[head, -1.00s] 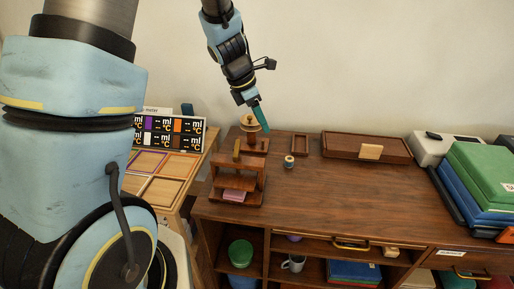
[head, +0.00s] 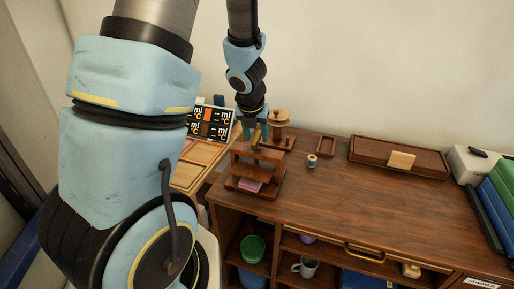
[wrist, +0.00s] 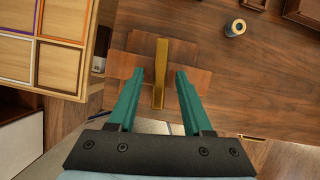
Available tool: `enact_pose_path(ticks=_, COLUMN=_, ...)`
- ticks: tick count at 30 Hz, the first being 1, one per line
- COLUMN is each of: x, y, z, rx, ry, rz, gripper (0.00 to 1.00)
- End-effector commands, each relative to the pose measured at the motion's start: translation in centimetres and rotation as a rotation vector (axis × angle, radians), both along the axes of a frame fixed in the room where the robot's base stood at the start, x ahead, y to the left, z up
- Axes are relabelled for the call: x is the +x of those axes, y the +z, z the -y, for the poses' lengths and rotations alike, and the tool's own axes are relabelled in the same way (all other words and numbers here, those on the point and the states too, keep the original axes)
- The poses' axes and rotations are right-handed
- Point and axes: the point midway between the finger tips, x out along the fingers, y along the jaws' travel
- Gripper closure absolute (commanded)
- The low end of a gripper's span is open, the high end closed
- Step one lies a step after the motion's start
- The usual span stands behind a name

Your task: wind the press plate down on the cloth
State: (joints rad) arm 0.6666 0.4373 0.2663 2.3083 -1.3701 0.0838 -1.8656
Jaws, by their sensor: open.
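The wooden press (head: 270,154) stands at the left end of the desk. A brass bar handle (wrist: 161,75) sits on its top; it also shows in the head view (head: 257,137). A wooden board, likely the press plate (head: 247,172), is above the folded pink cloth (head: 249,185), which lies on the press base. Any gap between plate and cloth is hard to judge. My gripper (wrist: 160,72) points down over the press, its teal fingers open on either side of the bar. Neither finger clearly touches it. The cloth is hidden in the wrist view.
A round-topped wooden stand (head: 279,122) is close behind the press. A small spool (head: 311,161) and a wooden box (head: 385,158) stand to the right. A divided tray (wrist: 62,50) is at the left. The desk's middle front is clear.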

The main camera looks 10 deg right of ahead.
Motion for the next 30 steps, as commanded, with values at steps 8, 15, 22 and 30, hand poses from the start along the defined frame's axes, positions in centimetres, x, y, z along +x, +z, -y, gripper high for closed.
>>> enact_pose_path(ticks=8, x=0.8, y=-2.1, z=0.3, rx=0.000, ry=0.000, rz=0.000, gripper=0.50)
enact_pose_path(ticks=15, x=0.9, y=-2.1, z=0.4, rx=0.000, ry=-0.001, rz=0.000, gripper=0.50)
enact_pose_path(ticks=22, x=0.9, y=-2.1, z=0.4, rx=-0.001, ry=-0.001, rz=0.001, gripper=0.71)
enact_pose_path(ticks=30, x=0.9, y=-2.1, z=0.4, rx=-0.001, ry=-0.001, rz=0.001, gripper=1.00)
